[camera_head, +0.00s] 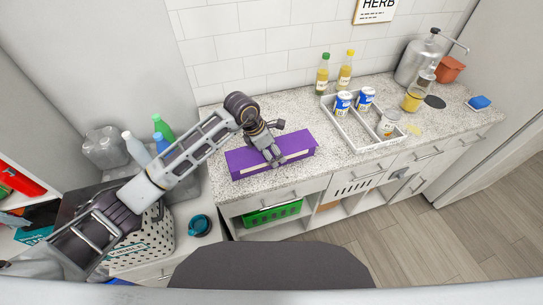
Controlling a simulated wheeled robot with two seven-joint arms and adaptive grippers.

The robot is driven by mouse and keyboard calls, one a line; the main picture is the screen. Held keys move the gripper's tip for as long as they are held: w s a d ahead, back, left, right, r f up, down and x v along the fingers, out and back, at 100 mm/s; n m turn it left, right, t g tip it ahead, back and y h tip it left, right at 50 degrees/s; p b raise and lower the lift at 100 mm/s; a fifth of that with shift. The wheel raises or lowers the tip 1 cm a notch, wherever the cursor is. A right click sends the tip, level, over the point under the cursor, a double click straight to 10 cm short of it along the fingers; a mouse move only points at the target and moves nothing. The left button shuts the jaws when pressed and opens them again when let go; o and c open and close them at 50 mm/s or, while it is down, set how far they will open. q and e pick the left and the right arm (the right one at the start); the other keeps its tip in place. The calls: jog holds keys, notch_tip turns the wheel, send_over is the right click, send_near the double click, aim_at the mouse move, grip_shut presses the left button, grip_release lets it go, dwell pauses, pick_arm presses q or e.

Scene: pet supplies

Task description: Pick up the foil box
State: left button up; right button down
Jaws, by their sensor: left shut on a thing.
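The foil box is a long purple box (296,145) lying on the speckled counter near its front edge. My left arm comes in from the left over the counter. My left gripper (274,161) is shut on the purple box around its middle, and the fingers partly cover it. The box looks level and at or very near the counter top; I cannot tell whether it touches. My right gripper is not in view.
A white divided tray (350,139) with cans and a jar stands right of the box. Two bottles (323,73) stand behind it. A metal dispenser (418,62) and a blue sponge (479,102) are farther right. The counter behind the box is clear.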

pick_arm(q)
jog(key=shift+c, duration=1.3)
jog(key=shift+r, duration=0.1)
jog(key=shift+r+b, duration=0.9)
jog(key=shift+r, duration=4.05)
